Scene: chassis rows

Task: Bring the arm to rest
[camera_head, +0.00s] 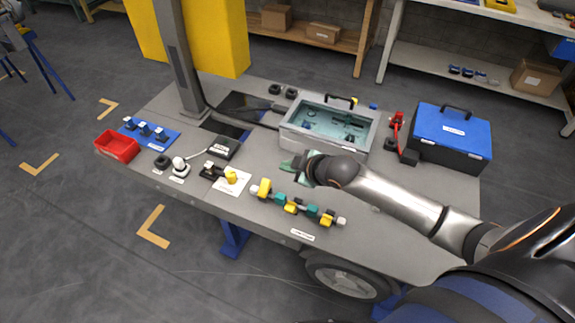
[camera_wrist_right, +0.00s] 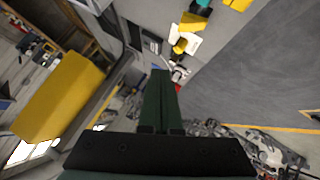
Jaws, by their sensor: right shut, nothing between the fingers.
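My right arm comes in from the lower right in the head view. Its gripper (camera_head: 291,165) hangs over the middle of the grey table, in front of the grey open case (camera_head: 287,134). In the right wrist view the green fingers of the right gripper (camera_wrist_right: 161,75) lie together, with nothing between them. My left gripper is in neither view.
The grey table (camera_head: 420,230) carries a blue-lidded toolbox (camera_head: 455,135), a row of yellow and green parts (camera_head: 291,207), a red bin (camera_head: 117,147) and a blue mat (camera_head: 150,137). A column (camera_head: 179,60) rises at its back left. The table's right front is clear.

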